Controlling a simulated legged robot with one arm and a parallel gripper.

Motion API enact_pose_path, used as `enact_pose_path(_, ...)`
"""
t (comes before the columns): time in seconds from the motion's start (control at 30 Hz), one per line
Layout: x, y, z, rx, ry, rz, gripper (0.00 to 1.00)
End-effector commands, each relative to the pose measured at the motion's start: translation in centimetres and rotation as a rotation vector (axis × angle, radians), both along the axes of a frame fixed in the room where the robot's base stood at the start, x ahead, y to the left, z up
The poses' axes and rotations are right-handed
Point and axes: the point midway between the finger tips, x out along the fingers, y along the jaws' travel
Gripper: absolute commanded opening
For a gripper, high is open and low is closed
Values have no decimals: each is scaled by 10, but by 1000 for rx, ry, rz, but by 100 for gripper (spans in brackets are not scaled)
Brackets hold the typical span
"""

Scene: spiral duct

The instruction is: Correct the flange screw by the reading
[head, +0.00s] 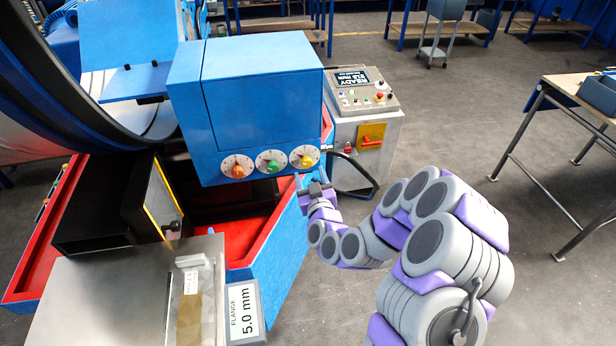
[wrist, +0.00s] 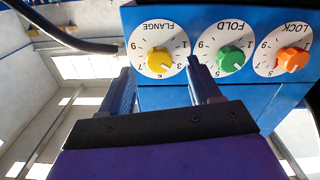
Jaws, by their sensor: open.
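The flange dial has a yellow knob (wrist: 159,61) on a white numbered face. In the head view it is the rightmost dial (head: 304,157) on the blue machine head. The exact knob setting is too small to read surely. My gripper (head: 313,182) is just below and in front of this dial. In the wrist view, my gripper (wrist: 160,76) is open and empty, its fingertips on either side of the yellow knob in the picture. Contact with the knob cannot be made out. The flange readout plate (head: 243,312) shows 5.0 mm.
The green fold knob (wrist: 231,59) and orange lock knob (wrist: 292,60) sit close beside the flange dial. A control console (head: 362,92) with a lit READY screen and a black cable stands right of the machine. A gauge block (head: 190,300) lies on the grey table.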

Motion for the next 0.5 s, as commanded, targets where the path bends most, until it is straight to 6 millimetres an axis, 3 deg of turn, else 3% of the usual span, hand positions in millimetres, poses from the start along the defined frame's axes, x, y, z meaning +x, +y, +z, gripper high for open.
enact_pose_path(0.5, 34, 9, 2, 5, -1, -3, 63)
